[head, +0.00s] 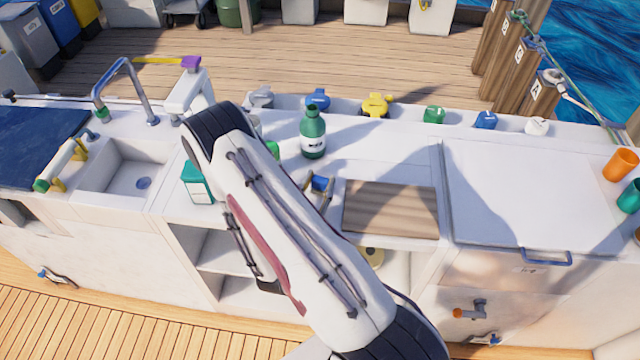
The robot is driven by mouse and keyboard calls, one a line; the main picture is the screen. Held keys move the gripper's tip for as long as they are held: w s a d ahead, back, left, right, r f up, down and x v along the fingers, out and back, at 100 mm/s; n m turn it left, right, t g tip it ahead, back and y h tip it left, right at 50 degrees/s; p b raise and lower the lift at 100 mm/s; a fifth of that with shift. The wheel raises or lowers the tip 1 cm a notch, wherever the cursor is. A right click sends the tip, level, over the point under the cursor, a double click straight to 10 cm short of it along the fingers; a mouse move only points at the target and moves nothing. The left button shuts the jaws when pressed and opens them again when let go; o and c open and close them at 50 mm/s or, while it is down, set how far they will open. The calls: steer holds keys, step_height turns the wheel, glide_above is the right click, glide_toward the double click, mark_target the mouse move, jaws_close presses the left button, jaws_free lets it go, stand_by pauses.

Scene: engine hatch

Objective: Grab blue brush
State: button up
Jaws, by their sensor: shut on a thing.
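My arm crosses the middle of the head view from the lower right, and its links hide much of what is behind them. Just right of the arm, near the counter's front edge, a small part of my gripper (319,190) shows, mostly covered by my arm.
A green bottle (313,133) stands behind my gripper, and a teal box (197,183) stands left of my arm. A brown board (390,208) lies to the right. A sink (132,170) is at left. Orange (620,164) and green (631,197) cups stand far right.

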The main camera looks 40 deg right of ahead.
mark_target(319, 192)
steer(key=shift+r, duration=0.1)
step_height(319, 192, up, 10)
stand_by(0.9)
